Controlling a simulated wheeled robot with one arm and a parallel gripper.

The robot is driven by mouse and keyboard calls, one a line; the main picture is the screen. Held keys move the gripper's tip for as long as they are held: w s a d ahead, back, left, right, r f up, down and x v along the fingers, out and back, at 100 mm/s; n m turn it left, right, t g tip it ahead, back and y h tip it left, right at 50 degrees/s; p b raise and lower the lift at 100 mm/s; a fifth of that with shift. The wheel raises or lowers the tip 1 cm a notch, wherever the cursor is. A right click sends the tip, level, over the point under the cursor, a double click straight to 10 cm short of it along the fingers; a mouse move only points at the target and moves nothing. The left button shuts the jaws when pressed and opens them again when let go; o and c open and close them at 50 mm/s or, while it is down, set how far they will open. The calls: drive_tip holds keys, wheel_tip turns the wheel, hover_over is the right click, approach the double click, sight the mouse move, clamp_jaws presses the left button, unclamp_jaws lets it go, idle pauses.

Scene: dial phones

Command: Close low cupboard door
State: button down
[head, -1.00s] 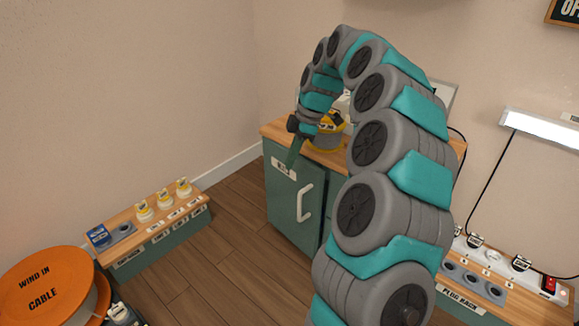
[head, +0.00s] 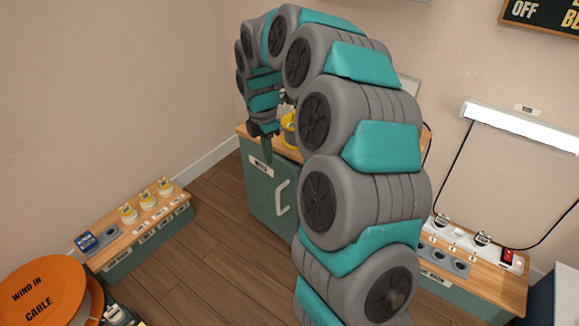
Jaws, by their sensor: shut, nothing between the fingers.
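The low cupboard (head: 240,160) is teal with a wooden top and stands against the back wall. Its left door (head: 262,198) faces me, with a white handle (head: 282,197) and a small white label near its top edge. The door's right edge and the rest of the cupboard front are partly hidden by my arm, so I cannot tell whether the door sits flush or slightly ajar. My gripper (head: 267,152) is shut and empty, pointing down in front of the cupboard's top edge, above the handle. I cannot tell whether it touches the door.
A yellow item (head: 289,128) stands on the cupboard top behind my arm. A low wooden-topped bench (head: 135,232) with plugs stands at left, near an orange cable reel (head: 40,290). A power strip (head: 470,242) is on a bench at right. Bare floor (head: 205,270) lies between.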

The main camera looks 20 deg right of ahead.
sight(291, 178)
drive_tip(key=s+f+n+p, duration=0.1)
drive_tip(key=f, duration=0.2)
drive_tip(key=s+d+f+n+h+p, duration=0.1)
drive_tip(key=f, duration=0.2)
drive_tip(key=s+d+f+h+p, duration=0.1)
drive_tip(key=f, duration=0.3)
drive_tip(key=shift+d+f+n, duration=0.1)
drive_tip(key=shift+d+n, duration=0.1)
drive_tip(key=shift+n, duration=0.2)
drive_tip(key=d, duration=0.1)
drive_tip(key=w, duration=0.1)
drive_tip(key=d, duration=0.1)
drive_tip(key=shift+w+d+f, duration=0.2)
drive_tip(key=shift+d+f, duration=0.05)
drive_tip(key=shift+d, duration=0.1)
drive_tip(key=shift+w+d, duration=0.2)
drive_tip(key=shift+d, duration=0.35)
drive_tip(key=shift+p, duration=0.3)
